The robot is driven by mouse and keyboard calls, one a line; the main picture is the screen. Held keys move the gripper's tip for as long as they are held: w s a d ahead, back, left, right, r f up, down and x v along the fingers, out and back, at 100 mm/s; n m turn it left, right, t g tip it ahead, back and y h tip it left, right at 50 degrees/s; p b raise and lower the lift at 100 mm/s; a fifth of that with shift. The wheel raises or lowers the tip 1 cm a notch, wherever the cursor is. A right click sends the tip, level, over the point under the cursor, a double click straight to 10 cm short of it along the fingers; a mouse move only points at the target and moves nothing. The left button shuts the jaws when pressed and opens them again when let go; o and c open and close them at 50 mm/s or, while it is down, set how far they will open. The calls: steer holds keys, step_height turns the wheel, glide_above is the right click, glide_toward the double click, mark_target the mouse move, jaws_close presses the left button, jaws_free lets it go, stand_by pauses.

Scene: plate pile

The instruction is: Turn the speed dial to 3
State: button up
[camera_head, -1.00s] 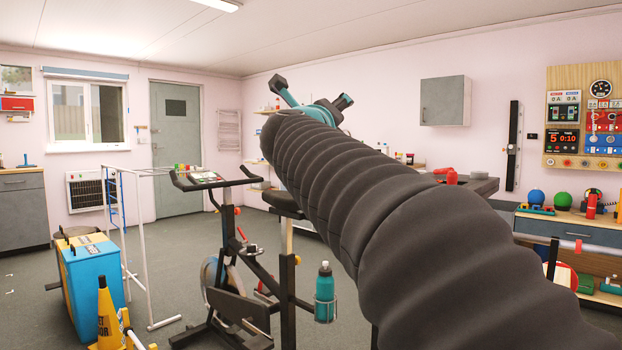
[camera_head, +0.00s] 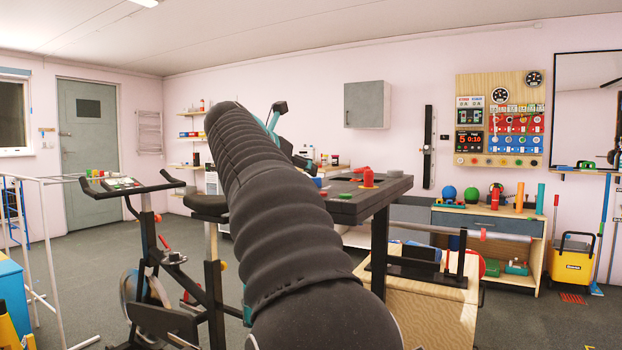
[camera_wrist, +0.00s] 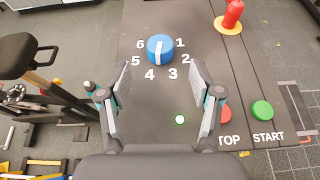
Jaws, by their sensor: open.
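The blue speed dial (camera_wrist: 153,48) sits on a dark panel (camera_wrist: 190,20) in the wrist view, ringed by white numbers 1 to 6. A white bar runs across its top, nearly up and down in the picture; which end is the pointer I cannot tell. My gripper (camera_wrist: 154,73) is open and empty, its two fingers spread on either side below the dial and apart from it. In the head view my arm's dark ribbed sleeve hides much of the gripper (camera_head: 277,110); the dark table (camera_head: 350,209) is behind it.
A green START button (camera_wrist: 262,110) and a partly hidden red button (camera_wrist: 225,113) are at the panel's right. A red object on a yellow disc (camera_wrist: 231,18) stands above them.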

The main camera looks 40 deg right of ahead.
steer(key=x, duration=0.7)
steer(key=shift+r, duration=0.1)
steer(key=c, duration=1.1)
